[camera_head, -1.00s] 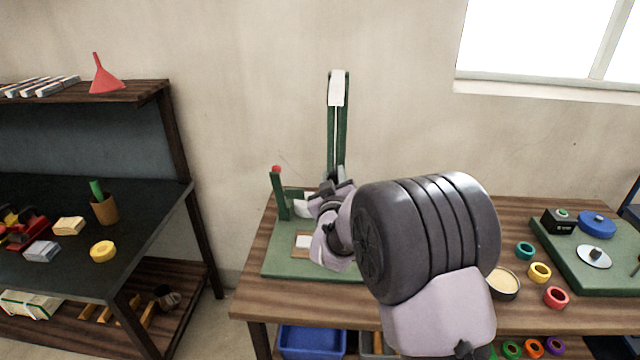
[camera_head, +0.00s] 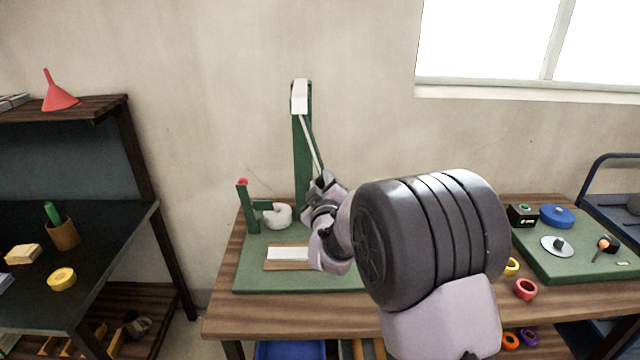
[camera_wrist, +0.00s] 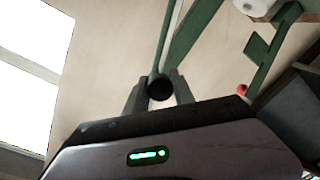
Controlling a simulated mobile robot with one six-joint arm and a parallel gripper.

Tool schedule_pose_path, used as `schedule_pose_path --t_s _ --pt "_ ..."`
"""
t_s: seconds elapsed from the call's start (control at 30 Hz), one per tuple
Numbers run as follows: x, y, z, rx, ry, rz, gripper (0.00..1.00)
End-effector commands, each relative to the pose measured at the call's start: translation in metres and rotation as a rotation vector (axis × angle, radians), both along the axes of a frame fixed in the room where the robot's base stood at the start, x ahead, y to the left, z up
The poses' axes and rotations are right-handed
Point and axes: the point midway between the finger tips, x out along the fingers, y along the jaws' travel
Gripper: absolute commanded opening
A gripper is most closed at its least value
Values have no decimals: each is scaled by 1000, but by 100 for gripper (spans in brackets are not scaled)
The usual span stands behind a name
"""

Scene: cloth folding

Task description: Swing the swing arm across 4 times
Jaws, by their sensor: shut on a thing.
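A tall green post (camera_head: 302,160) with a white cap (camera_head: 300,97) stands at the back of a green board (camera_head: 262,283). The swing arm (camera_head: 312,143), a thin pale rod, hangs from the cap and slants down to the right, away from the post. My gripper (camera_head: 325,182) is at its lower end. In the wrist view my gripper (camera_wrist: 160,92) has its fingers on both sides of a dark round end (camera_wrist: 159,87) of the swing arm. In the head view my wrist partly hides the grip.
A short green post with a red top (camera_head: 242,182) and a white roll (camera_head: 277,215) stand left of the tall post. A wooden block with a white strip (camera_head: 288,254) lies in front. Another green board (camera_head: 575,265) with parts lies at right.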

Motion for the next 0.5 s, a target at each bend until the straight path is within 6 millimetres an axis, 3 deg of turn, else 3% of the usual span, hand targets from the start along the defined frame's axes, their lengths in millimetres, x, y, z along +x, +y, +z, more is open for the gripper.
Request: schedule_pose_path --t_s 0.07,0.1,0.2,0.5 --pt "0 -1 2 0 -4 -3 0" --pt "1 -1 2 0 -4 -3 32" --pt "0 -1 2 1 -4 -3 52" --pt "0 -1 1 1 -3 -1 52"
